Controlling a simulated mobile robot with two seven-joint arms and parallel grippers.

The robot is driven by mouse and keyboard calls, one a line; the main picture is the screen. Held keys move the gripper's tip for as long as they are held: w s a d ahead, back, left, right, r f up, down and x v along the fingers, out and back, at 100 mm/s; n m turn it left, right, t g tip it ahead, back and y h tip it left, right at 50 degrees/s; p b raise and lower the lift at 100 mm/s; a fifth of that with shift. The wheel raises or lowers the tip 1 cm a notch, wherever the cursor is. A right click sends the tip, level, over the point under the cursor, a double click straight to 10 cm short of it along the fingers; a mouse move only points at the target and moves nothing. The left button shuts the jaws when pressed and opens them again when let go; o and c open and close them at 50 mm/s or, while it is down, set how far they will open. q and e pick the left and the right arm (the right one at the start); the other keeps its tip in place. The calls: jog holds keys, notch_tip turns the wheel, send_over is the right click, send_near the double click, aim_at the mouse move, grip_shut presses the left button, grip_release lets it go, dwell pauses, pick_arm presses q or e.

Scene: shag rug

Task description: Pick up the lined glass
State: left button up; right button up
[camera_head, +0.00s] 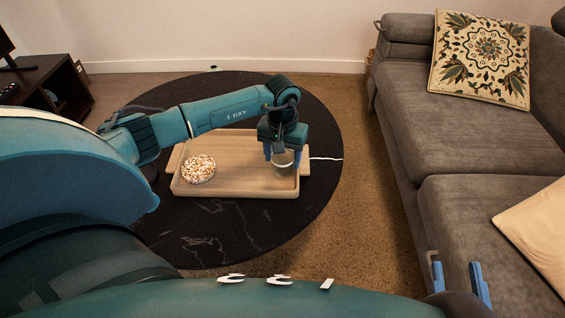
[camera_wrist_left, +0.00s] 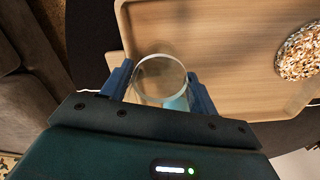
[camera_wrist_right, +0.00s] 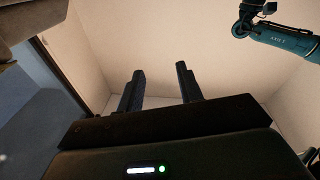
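The glass (camera_head: 283,163) is a clear, round tumbler standing in the right part of a wooden tray (camera_head: 240,185). In the left wrist view the glass (camera_wrist_left: 160,72) shows its round rim between the two blue fingers; any lines on it are too faint to tell. My left gripper (camera_head: 282,157) points down over the glass, open, one finger on each side of it. In the left wrist view its fingers (camera_wrist_left: 159,85) look spread about as wide as the glass, and contact is not clear. My right gripper (camera_head: 460,280) is open and empty, far from the tray; its fingers (camera_wrist_right: 160,90) stand apart.
A round speckled item (camera_head: 199,169) lies in the tray's left part. The tray rests on a round black table (camera_head: 230,225). A grey sofa (camera_head: 440,120) with cushions is on the right, and a dark cabinet (camera_head: 60,85) at the left.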

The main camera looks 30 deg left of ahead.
pick_arm(q)
jog(key=c, duration=0.8)
jog(key=shift+o, duration=0.2)
jog(key=shift+r, duration=0.15)
